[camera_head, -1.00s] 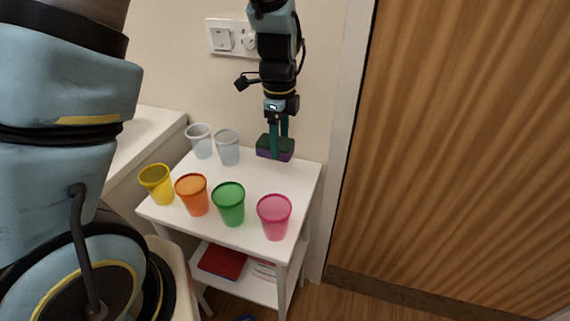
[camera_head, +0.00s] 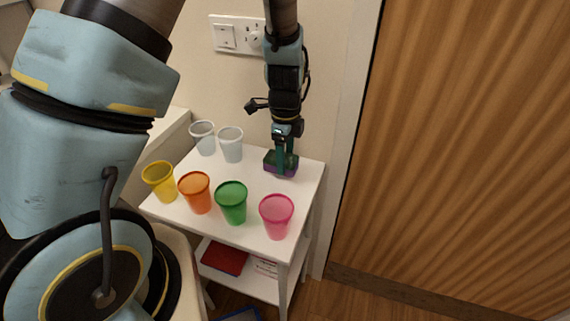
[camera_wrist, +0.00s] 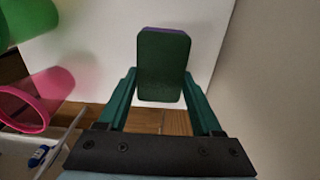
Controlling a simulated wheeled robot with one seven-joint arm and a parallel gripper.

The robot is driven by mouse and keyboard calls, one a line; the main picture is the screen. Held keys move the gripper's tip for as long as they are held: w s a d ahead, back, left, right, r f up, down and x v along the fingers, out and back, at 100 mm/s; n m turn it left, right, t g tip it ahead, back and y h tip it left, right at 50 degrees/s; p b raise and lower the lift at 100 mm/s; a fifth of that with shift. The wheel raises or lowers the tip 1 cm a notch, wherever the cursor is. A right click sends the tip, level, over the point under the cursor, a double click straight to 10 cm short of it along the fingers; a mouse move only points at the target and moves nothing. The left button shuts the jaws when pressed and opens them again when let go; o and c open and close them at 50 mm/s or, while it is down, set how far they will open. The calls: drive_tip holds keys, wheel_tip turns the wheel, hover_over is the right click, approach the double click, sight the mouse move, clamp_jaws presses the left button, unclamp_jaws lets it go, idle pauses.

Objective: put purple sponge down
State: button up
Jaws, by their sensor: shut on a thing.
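The purple sponge (camera_head: 283,172) has a dark green top and a purple lower side. It is at the back right corner of the white table (camera_head: 262,184). In the wrist view the sponge (camera_wrist: 164,66) shows its green face, with a thin purple edge at the top. My gripper (camera_head: 281,160) points down with its fingers on either side of the sponge, and is shut on it. In the wrist view the fingers of my gripper (camera_wrist: 163,82) flank the sponge. I cannot tell whether its underside touches the tabletop.
Two clear cups (camera_head: 231,144) stand left of the sponge. A yellow cup (camera_head: 160,182), an orange cup (camera_head: 196,193), a green cup (camera_head: 231,203) and a pink cup (camera_head: 276,216) stand in front. The wall is close behind. The tabletop between the sponge and the pink cup is clear.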

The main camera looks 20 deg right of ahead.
drive_tip(key=shift+f+p, duration=0.35)
drive_tip(key=shift+f, duration=1.1)
drive_tip(key=shift+c, duration=0.6)
drive_tip(key=o, duration=1.3)
drive_tip(key=shift+f, duration=0.15)
drive_tip(key=r+b, duration=0.1)
drive_tip(key=r, duration=0.2)
drive_tip(key=r+b, duration=0.1)
drive_tip(key=r, duration=0.3)
drive_tip(key=r+b, duration=0.1)
drive_tip(key=r, duration=0.2)
drive_tip(key=shift+a+r, duration=0.35)
drive_tip(key=shift+r, duration=0.05)
drive_tip(key=a+r+n, duration=0.1)
drive_tip(key=a+n, duration=0.7)
drive_tip(key=a, duration=0.1)
drive_tip(key=a+r+n+t, duration=0.1)
drive_tip(key=a+r+n, duration=0.1)
drive_tip(key=a+n, duration=0.7)
drive_tip(key=a+r+n, duration=0.2)
drive_tip(key=a+n, duration=0.6)
drive_tip(key=a, duration=0.2)
drive_tip(key=shift+w+a+r+t, duration=0.2)
drive_tip(key=shift+w+a+t, duration=0.1)
drive_tip(key=shift+w, duration=0.1)
